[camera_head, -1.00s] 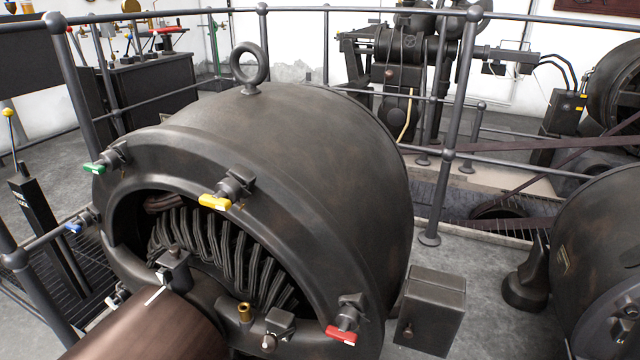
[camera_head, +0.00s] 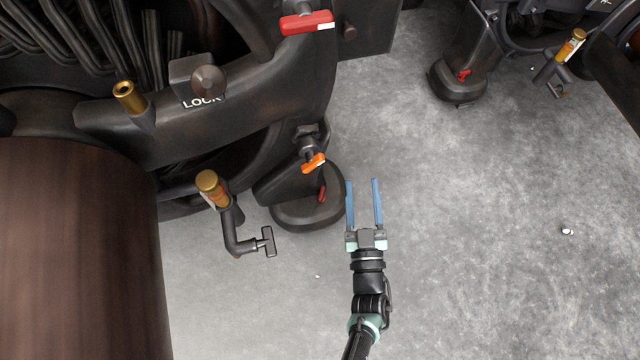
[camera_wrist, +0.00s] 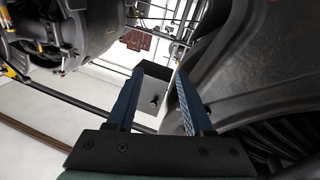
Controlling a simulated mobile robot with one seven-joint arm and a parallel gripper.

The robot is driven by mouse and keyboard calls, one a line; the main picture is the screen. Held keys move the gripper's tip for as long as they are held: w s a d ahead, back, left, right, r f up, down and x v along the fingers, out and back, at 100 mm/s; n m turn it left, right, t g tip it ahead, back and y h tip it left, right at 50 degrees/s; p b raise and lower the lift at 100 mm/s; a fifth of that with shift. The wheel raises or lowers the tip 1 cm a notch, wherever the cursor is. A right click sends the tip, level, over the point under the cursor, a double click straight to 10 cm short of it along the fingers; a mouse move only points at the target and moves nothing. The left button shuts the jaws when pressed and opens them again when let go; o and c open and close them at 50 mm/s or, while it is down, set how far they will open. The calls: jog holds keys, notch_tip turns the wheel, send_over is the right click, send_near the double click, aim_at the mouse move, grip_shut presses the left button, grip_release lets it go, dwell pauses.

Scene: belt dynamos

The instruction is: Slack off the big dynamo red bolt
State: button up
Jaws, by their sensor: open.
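The big dynamo (camera_head: 230,130) fills the upper left of the head view. Its red-handled bolt (camera_head: 306,22) sits on the rim near the top edge, the handle lying roughly level with a white tip. My gripper (camera_head: 363,182) is open and empty, with its blue fingers pointing up the picture. It is below and right of the red handle, clearly apart from it. In the wrist view, my open fingers (camera_wrist: 160,80) have a dark box between them in the line of sight. A dark curved casing fills the right side there.
An orange-handled bolt (camera_head: 313,163) is on the dynamo left of my gripper. Below it, a round foot (camera_head: 300,212) carries a small red piece. A brass oiler with a tap (camera_head: 268,241) stands out at left. The grey floor (camera_head: 480,250) to the right is mostly clear.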

jog(key=g+y+b, duration=0.1)
jog(key=y+b, duration=0.1)
send_near(323, 207)
jog(key=shift+m, duration=0.3)
jog(key=w+r+b, duration=0.1)
jog(key=w, duration=0.1)
jog(key=w+a+b, duration=0.1)
jog(key=w+b, duration=0.1)
jog(key=w, duration=0.1)
jog(key=w+a+r+b, duration=0.1)
jog(key=w, duration=0.2)
jog(key=shift+w+r+b, duration=0.15)
jog(key=shift+r+b, duration=0.2)
jog(key=shift+x, duration=0.8)
jog(key=shift+d+r, duration=0.1)
jog(key=shift+c, duration=0.2)
